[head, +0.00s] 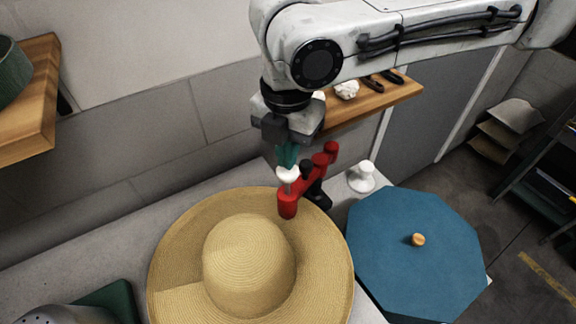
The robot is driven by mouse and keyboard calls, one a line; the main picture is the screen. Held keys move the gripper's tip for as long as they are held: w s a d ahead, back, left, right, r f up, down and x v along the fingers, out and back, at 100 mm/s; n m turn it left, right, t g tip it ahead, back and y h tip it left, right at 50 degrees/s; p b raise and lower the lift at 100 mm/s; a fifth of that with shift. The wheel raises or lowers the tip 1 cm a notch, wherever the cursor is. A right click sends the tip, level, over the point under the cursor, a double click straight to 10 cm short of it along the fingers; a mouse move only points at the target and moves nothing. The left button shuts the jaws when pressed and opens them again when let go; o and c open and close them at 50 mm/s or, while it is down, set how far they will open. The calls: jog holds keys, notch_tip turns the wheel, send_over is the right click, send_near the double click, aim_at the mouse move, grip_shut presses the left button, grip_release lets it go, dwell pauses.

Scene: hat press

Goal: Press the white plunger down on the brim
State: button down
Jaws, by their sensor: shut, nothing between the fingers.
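A wide straw hat (249,262) lies on the counter, its tan brim (185,250) spread around a round crown. A red press (309,183) with a black base stands at the brim's back right edge, and its red cylindrical end is over the brim. The white plunger (288,175) stands up out of the top of that red end. My gripper (287,163) is shut, teal fingers pointing down, directly above the plunger's white top. The fingertips appear to be at or touching the plunger; the exact contact is unclear. The plunger's lower end is hidden.
A second white knobbed piece (362,178) stands right of the press. A blue octagonal lid with a wooden knob (418,240) lies at the right. A wooden shelf (372,104) with small items is behind my gripper. A dark green object (112,300) is front left.

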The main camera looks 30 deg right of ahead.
aim_at(288, 174)
jog(key=shift+f+b, duration=1.1)
jog(key=shift+f, duration=1.15)
jog(key=shift+s+f, duration=0.15)
jog(key=shift+f, duration=0.1)
dwell(0.5)
jog(key=shift+r, duration=0.1)
notch_tip(288, 174, up, 11)
jog(key=p, duration=1)
jog(key=shift+p, duration=0.35)
dwell(0.4)
